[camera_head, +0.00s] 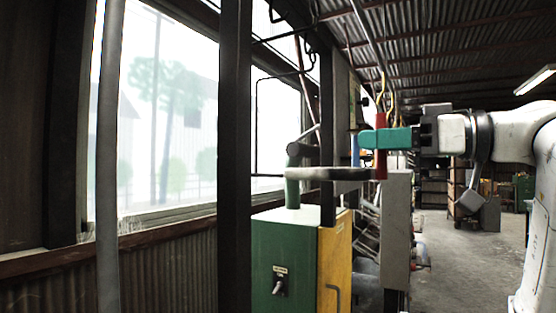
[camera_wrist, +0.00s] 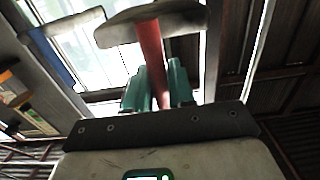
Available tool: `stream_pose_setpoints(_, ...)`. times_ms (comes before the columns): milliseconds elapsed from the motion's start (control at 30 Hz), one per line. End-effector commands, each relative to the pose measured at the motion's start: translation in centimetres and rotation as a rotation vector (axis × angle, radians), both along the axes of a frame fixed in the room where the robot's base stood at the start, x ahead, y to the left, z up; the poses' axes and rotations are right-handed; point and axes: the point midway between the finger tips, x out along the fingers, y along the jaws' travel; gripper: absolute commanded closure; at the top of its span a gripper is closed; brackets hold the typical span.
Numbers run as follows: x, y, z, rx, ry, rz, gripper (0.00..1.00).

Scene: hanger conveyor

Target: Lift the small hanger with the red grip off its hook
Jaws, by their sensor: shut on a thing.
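The small hanger's upright red grip (camera_head: 381,165) stands between the teal fingers of my gripper (camera_head: 372,139) in the head view. My gripper is shut on it, with red showing above and below the fingers. In the wrist view the red grip (camera_wrist: 149,45) runs between the two teal fingers (camera_wrist: 158,78) up to a pale, rounded grey bar (camera_wrist: 115,33). A grey horizontal bar (camera_head: 325,174) meets the grip's lower end in the head view. I cannot make out the hook, or whether the hanger still touches it.
A green and yellow cabinet (camera_head: 285,245) stands below and left of the grip. A dark post (camera_head: 235,150) rises in front of the window. A blue-gripped piece (camera_wrist: 48,50) hangs left in the wrist view. Open floor (camera_head: 450,265) lies at right.

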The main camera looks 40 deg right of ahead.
Motion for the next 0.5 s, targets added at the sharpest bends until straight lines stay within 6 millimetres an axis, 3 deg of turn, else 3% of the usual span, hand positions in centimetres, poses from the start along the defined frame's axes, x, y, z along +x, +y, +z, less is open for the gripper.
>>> stream_pose_setpoints(500,-1.6,-0.6,-0.6,0.001,-0.004,0.000,1.00)
